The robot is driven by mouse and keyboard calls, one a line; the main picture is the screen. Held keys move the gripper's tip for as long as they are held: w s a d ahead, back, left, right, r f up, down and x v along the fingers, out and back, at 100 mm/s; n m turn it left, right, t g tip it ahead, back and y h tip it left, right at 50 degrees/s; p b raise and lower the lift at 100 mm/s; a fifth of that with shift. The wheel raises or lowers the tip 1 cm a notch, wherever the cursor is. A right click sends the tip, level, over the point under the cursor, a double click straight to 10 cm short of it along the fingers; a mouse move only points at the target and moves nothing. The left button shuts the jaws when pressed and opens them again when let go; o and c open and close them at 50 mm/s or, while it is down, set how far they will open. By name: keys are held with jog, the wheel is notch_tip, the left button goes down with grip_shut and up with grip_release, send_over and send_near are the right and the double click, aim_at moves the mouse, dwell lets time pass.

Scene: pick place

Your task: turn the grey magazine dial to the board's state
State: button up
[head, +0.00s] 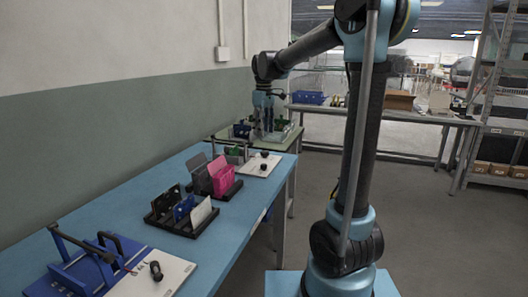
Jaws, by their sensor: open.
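My gripper (264,122) is open at the far end of the row of tables, above or beside a pale grey-green fixture (284,134) on the far table. From this distance I cannot tell whether it touches anything. I cannot make out a grey magazine dial; it may be hidden behind the gripper or too small to tell. A white board (262,169) with small black knobs lies at the far end of the blue table. Another white board (174,270) with a black knob (156,270) lies beside a blue fixture (75,272) in front. No state marking is readable.
The blue table (125,207) runs along the wall. On it stand a black rack (181,229) with upright plates and a pink holder (222,179) beside a grey panel. A dark blue item (241,130) sits left of my gripper. The floor at right is clear.

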aim_at(264, 164)
jog(key=shift+n, duration=0.3)
notch_tip(264, 164, down, 15)
jog(key=shift+s+f, duration=0.1)
jog(key=shift+s, duration=0.05)
dwell(0.5)
grip_shut()
